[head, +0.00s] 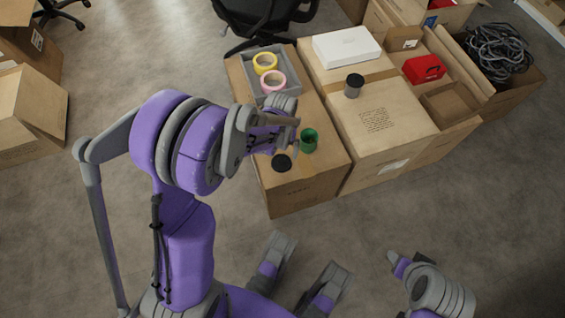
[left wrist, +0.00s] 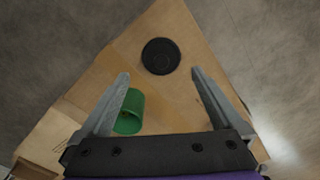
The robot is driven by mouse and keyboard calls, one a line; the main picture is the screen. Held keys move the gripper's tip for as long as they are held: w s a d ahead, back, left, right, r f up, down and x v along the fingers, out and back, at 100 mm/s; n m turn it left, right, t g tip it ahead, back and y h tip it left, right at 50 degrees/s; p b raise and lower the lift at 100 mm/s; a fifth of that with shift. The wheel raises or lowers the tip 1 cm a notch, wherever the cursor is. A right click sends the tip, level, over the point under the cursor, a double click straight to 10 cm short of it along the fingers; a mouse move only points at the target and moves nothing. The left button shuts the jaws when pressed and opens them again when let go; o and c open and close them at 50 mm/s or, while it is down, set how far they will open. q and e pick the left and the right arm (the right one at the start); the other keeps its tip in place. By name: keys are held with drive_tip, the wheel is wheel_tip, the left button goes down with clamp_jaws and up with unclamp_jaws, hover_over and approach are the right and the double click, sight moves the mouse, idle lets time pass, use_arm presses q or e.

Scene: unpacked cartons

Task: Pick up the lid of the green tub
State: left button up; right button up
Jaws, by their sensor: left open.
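The lid, a round black disc (head: 282,162), lies flat on the left carton's top near its front edge. It also shows in the left wrist view (left wrist: 161,56). The open green tub (head: 309,139) stands beside it on the same carton and shows in the left wrist view (left wrist: 131,112), partly behind a finger. My left gripper (left wrist: 160,74) is open and empty above the carton. In the wrist view the lid lies between and beyond its fingertips, apart from both. Part of my right arm shows at the lower right of the head view; its jaws are not clear.
A grey tray (head: 283,65) with yellow tape (head: 265,63) and pink tape (head: 273,82) stands at the carton's back. The middle carton (head: 390,145) bears a dark-lidded jar (head: 353,86) and a white box (head: 346,47). A red box (head: 424,69) lies farther right.

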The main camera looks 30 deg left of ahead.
sight(281, 159)
use_arm(q)
wheel_tip(281, 159, down, 3)
drive_tip(key=shift+b, duration=0.3)
drive_tip(key=f+b, duration=0.1)
drive_tip(key=f, duration=0.1)
drive_tip(key=f+b, duration=0.1)
drive_tip(key=f, duration=0.2)
drive_tip(key=shift+w+a, duration=0.15)
drive_tip(key=shift+w, duration=0.05)
drive_tip(key=c, duration=1)
